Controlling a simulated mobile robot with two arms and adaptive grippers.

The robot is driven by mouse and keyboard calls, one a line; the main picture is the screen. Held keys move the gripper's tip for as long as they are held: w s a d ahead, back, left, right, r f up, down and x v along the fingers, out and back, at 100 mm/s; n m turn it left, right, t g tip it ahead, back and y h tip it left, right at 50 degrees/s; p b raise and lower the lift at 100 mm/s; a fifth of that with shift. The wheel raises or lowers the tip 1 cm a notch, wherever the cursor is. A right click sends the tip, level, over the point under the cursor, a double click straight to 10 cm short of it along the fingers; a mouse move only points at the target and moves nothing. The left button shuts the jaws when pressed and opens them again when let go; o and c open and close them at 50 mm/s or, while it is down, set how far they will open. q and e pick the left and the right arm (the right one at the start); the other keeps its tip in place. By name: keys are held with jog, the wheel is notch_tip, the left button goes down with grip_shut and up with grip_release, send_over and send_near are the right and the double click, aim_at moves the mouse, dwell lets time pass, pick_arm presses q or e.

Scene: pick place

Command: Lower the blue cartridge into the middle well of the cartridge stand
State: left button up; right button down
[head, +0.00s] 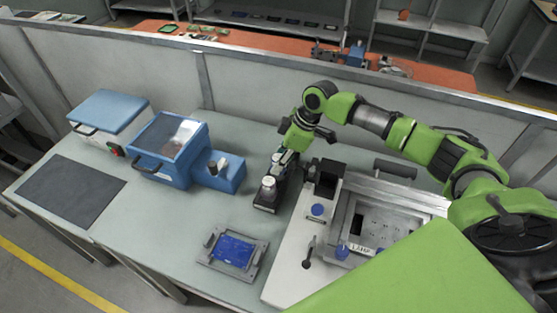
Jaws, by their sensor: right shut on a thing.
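The cartridge stand (265,207) is a small dark holder on the table, near the middle of the head view. Light, white-topped cylinders (268,182) stand in its near part. My right gripper (285,158) reaches down over the far part of the stand, with the green wrist above it. It is shut on the blue cartridge, of which only a small bluish patch shows at the fingers. The middle well is hidden, and I cannot tell whether the cartridge is in it or above it. My left gripper is not in view.
A blue machine (168,150) stands to the left of the stand. A grey fixture with a blue plate (233,250) lies in front. A white-based station (292,272) with blue knobs stands close on the right. A dark mat (72,190) lies far left. A low partition (245,95) runs behind.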

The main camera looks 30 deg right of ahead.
jog(key=shift+f, duration=0.45)
dwell(0.3)
jog(key=c, duration=1.6)
grip_release()
jog(key=c, duration=0.4)
jog(key=shift+o, duration=0.2)
notch_tip(320, 180, up, 7)
jog(key=p, duration=0.7)
